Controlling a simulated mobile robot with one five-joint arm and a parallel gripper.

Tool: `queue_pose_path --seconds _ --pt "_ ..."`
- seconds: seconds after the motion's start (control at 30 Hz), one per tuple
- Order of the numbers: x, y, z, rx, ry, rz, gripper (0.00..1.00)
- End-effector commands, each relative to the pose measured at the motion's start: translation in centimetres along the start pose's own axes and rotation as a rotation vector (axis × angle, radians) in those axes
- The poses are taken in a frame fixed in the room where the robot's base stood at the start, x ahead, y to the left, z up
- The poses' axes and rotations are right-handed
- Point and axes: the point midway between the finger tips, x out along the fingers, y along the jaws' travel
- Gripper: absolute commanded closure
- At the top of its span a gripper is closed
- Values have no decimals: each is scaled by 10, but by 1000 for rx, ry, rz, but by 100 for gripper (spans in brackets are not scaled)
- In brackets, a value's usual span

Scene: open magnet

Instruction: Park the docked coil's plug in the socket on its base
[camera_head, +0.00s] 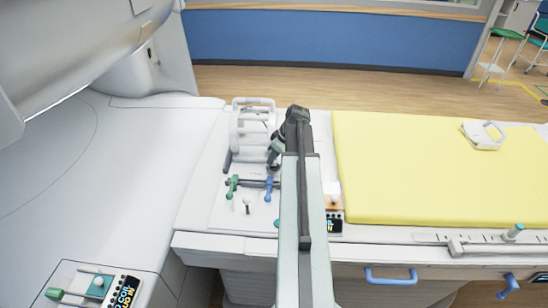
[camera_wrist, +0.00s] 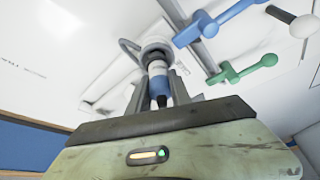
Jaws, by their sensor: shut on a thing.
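The docked coil (camera_head: 252,130), a white open cage, stands on its pale base (camera_head: 222,212) left of my arm in the head view. My gripper (camera_head: 273,158) is low at the coil's right side; its fingertips are hard to see there. In the wrist view my gripper (camera_wrist: 158,88) is shut on the plug (camera_wrist: 158,82), a blue and white body with a dark end, between the grey fingers. A white round collar (camera_wrist: 156,45) and a grey loop of cable (camera_wrist: 128,46) show at the plug's far end. I cannot tell whether that collar is the socket.
A green lever (camera_head: 232,187) and a blue lever (camera_head: 269,188) stand in front of the coil. A yellow mattress (camera_head: 420,170) lies to the right, with a white device (camera_head: 483,135) on it. The white magnet cover (camera_head: 95,170) fills the left.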

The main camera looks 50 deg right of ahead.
Motion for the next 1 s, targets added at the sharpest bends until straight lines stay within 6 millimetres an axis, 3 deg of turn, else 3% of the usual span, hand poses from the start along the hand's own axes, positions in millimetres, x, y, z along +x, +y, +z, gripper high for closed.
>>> queue_pose_path --seconds 0.97,1.0 --pt "12 0 6 1 0 0 100" --pt "12 0 6 1 0 0 72"
